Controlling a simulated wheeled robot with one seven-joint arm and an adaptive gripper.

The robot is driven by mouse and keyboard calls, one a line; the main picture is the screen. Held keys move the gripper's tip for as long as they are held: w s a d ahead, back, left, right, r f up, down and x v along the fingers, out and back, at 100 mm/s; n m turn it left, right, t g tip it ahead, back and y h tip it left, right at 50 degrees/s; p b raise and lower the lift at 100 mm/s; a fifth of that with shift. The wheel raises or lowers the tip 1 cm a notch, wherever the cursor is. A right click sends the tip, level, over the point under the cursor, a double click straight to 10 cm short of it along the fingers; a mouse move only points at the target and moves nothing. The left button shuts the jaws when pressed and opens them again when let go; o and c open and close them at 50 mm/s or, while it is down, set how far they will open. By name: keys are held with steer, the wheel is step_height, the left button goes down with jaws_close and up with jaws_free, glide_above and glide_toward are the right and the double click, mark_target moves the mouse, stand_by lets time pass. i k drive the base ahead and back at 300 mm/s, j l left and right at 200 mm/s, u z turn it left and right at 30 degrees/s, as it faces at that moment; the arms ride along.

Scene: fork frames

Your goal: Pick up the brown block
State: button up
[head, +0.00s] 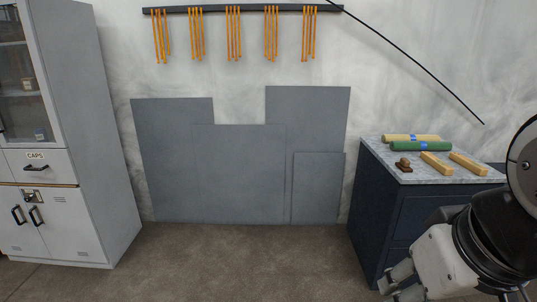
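A small dark-brown block (404,165) with a lighter rounded top lies at the left front of the marble counter top (388,153). To its right, two longer tan wooden blocks, one nearer (436,164) and one farther right (468,163), lie slanted and apart from each other. My gripper (394,283) hangs low at the bottom right, in front of the dark cabinet and below the counter top, away from all the blocks. Its fingers are small and partly cut off by the frame, so I cannot tell how far they are apart.
A green roll (421,146) and a yellow roll (410,137) lie behind the blocks. The dark blue cabinet (390,215) carries the counter top. Grey panels (240,175) lean on the wall. A grey cabinet (95,140) stands left. The floor (240,262) between is clear.

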mark_target(404, 163)
steer(key=i+z, duration=0.1)
steer(key=i, duration=0.45)
steer(key=i+j+z, duration=0.1)
steer(key=i, duration=0.5)
steer(key=i+j+z, duration=0.15)
steer(key=i, duration=0.4)
steer(key=i+j+z, duration=0.2)
steer(key=i+z, duration=0.25)
steer(key=i+j+z, duration=0.35)
steer(key=z, duration=0.15)
steer(key=i+j+z, duration=0.6)
steer(key=j, duration=0.3)
steer(key=k, duration=0.05)
